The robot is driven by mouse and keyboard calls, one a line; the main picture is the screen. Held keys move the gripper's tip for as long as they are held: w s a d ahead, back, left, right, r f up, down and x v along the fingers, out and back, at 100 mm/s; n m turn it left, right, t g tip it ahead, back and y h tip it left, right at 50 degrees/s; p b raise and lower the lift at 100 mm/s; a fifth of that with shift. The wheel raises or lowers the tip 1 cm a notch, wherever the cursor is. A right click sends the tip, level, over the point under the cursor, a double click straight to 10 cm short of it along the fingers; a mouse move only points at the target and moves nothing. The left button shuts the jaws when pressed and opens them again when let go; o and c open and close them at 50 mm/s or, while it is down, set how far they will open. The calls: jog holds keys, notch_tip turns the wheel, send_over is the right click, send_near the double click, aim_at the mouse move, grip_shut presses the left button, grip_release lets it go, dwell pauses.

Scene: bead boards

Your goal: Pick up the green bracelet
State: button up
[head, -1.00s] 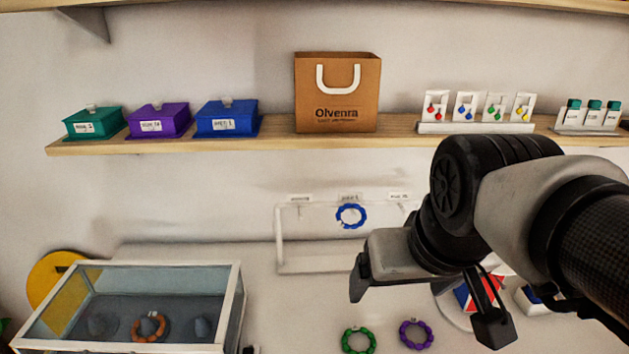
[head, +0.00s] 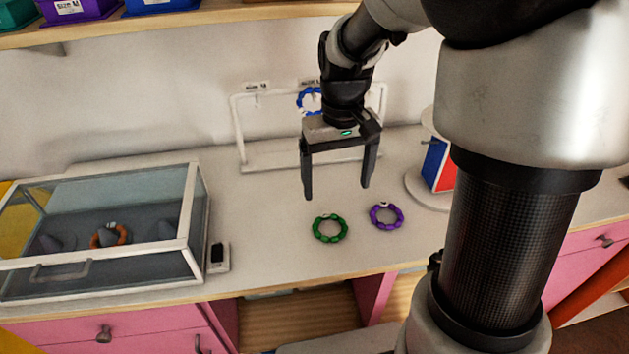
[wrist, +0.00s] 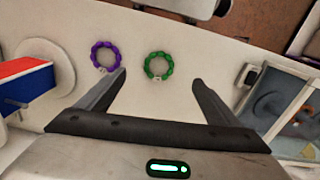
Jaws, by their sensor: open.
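The green bracelet (head: 330,229) lies flat on the white counter (head: 270,262). It also shows in the wrist view (wrist: 158,66), between and beyond my fingertips. My gripper (head: 338,192) is open and empty, pointing down above the counter, a little behind the green bracelet in the head view. My gripper also shows in the wrist view (wrist: 160,77). A purple bracelet (head: 386,216) lies just right of the green one, apart from it. In the wrist view the purple bracelet (wrist: 105,56) is near the left fingertip.
A white rack (head: 243,135) with a blue bracelet (head: 308,100) stands behind my gripper. A glass case (head: 190,225) holding an orange bracelet (head: 108,236) is at left, beside a small black-and-white item (head: 218,257). A red-and-blue object (head: 438,165) on a round base stands right.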

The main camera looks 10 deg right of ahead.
send_near(325, 215)
jog(key=s+f, duration=0.4)
jog(key=f, duration=0.1)
jog(key=s+f+b, duration=0.1)
jog(key=s+f, duration=0.1)
jog(key=f, duration=0.1)
jog(key=shift+d, duration=0.35)
jog(key=c, duration=1.1)
